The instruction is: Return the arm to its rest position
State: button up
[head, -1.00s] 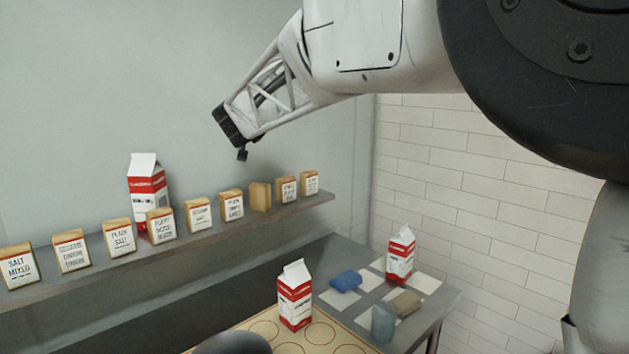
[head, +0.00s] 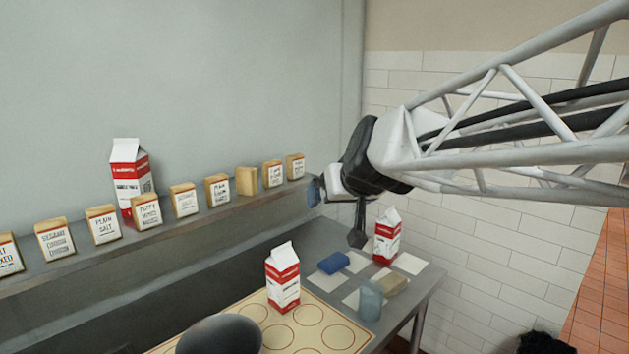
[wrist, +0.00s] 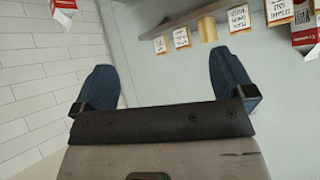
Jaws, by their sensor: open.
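My gripper (wrist: 165,88) shows in the wrist view with its two blue fingers wide apart and nothing between them. In the head view my gripper (head: 335,215) hangs in the air at the right end of the shelf, above the side table. It is seen side-on there and partly hidden by its own wrist. My arm reaches in from the right edge of the head view. No object is held.
A shelf (head: 200,222) along the wall bears several labelled blocks and a red-white carton (head: 131,180). Below, one carton (head: 283,278) stands on a circle-marked board (head: 340,336). Another carton (head: 387,237), a blue block (head: 334,263), a tan block (head: 392,284) and a glass (head: 370,301) are on the side table.

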aim_at(291, 267)
jog(key=s+d+f+m+g+h, duration=0.1)
jog(key=s+d+f, duration=0.3)
jog(key=s, duration=0.4)
jog(key=s+d+f+m+g+h, duration=0.1)
jog(key=s+d+f+g, duration=0.2)
jog(key=s, duration=0.6)
jog(key=s+d+f+m+g+h, duration=0.1)
jog(key=s+d+f+g, duration=0.1)
jog(key=s+d+f, duration=0.4)
notch_tip(291, 267, down, 2)
jog(key=s, duration=0.3)
jog(key=shift+d+f+h, duration=0.25)
jog(key=shift+d+h, duration=0.15)
jog(key=shift+w, duration=0.15)
